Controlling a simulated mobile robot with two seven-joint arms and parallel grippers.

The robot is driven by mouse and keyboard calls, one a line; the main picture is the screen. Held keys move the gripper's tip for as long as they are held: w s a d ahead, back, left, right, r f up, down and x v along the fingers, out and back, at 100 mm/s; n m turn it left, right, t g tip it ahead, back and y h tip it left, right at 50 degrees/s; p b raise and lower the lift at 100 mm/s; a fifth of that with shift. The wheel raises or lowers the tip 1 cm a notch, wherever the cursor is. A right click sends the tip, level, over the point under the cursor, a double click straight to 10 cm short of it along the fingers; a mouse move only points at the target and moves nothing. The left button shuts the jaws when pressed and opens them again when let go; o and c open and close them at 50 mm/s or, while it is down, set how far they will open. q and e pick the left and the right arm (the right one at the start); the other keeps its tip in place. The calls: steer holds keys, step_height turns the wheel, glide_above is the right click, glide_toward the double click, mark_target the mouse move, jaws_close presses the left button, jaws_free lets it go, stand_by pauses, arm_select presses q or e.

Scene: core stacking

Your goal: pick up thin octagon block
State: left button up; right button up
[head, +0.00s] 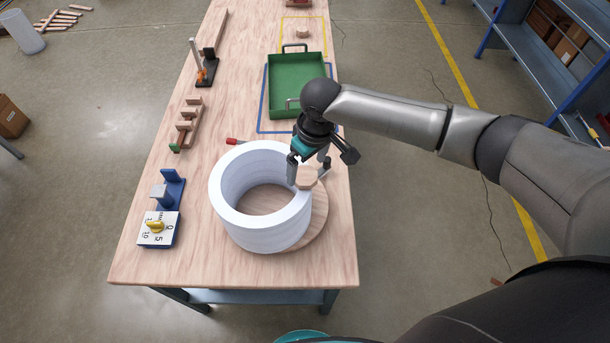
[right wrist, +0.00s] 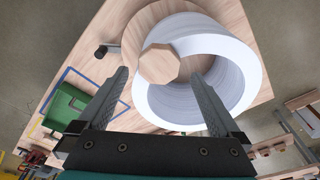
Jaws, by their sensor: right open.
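The thin octagon block (head: 306,179) is a pale wooden piece at the right edge of a white ring (head: 229,190). It looks to lie over the ring's rim, above a round wooden board (head: 318,212). In the right wrist view the block (right wrist: 159,63) shows between the fingertips, with gaps on both sides. My right gripper (head: 308,172) is open, pointing down, with one finger on each side of the block. Its fingers also show in the right wrist view (right wrist: 160,76). I cannot tell how far its tips are above the rim. My left gripper is out of view.
A green tray (head: 272,84) lies behind the gripper, within a blue outline. A red-handled tool (head: 233,141) lies behind the ring. A dial box (head: 156,229) and wooden stands (head: 187,124) line the left side.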

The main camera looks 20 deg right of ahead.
mark_target(305, 175)
steer(key=shift+w+f, duration=0.15)
steer(key=shift+f, duration=0.7)
steer(key=shift+w+f, duration=0.15)
steer(key=shift+f, duration=0.65)
steer(key=shift+c, duration=0.4)
steer(key=c, duration=1.2)
